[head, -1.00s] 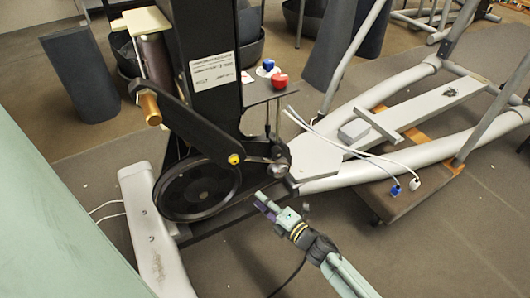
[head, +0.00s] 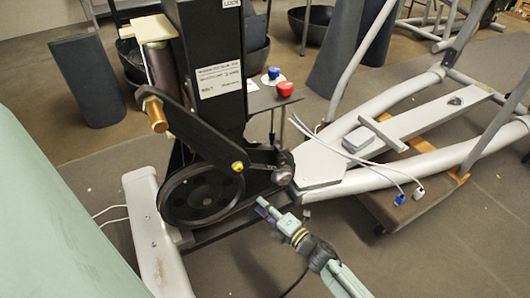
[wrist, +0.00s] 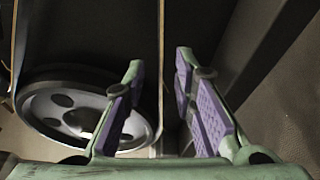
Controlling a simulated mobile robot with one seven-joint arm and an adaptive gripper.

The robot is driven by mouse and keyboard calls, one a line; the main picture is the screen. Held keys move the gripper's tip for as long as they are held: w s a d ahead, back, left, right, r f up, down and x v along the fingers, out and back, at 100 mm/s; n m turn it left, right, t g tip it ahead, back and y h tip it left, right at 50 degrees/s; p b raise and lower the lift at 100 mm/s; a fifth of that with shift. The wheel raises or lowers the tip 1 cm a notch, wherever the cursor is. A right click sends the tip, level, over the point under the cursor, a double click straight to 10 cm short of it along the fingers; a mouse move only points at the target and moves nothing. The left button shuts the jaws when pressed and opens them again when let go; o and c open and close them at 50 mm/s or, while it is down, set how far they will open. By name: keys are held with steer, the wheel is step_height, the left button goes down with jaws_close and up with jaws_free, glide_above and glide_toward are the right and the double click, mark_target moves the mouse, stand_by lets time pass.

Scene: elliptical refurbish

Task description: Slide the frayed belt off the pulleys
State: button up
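In the wrist view a silver pulley (wrist: 60,112) with round holes sits left of my gripper. Thin tan strands, which look like the belt edge-on, run up from it: one at the far left (wrist: 14,45), one (wrist: 161,60) in line with the gap between my fingers. Fraying is too small to tell. My gripper (wrist: 160,95) is open, with purple pads and nothing clearly held. In the head view my gripper (head: 262,205) is low, just right of the large black wheel (head: 202,192). The belt cannot be made out there.
A black upright (head: 215,110) with a crank arm (head: 200,130) stands above the wheel. A small shelf (head: 265,98) holds a red and a blue knob. White cables (head: 370,160) lie over the grey frame at right. Open floor (head: 400,255) lies at front right.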

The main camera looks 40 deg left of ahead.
steer(key=shift+w+a, duration=0.15)
steer(key=shift+a, duration=0.7)
steer(key=shift+w+a, duration=0.1)
steer(key=shift+a, duration=0.7)
stand_by(0.4)
jaws_close()
stand_by(1.4)
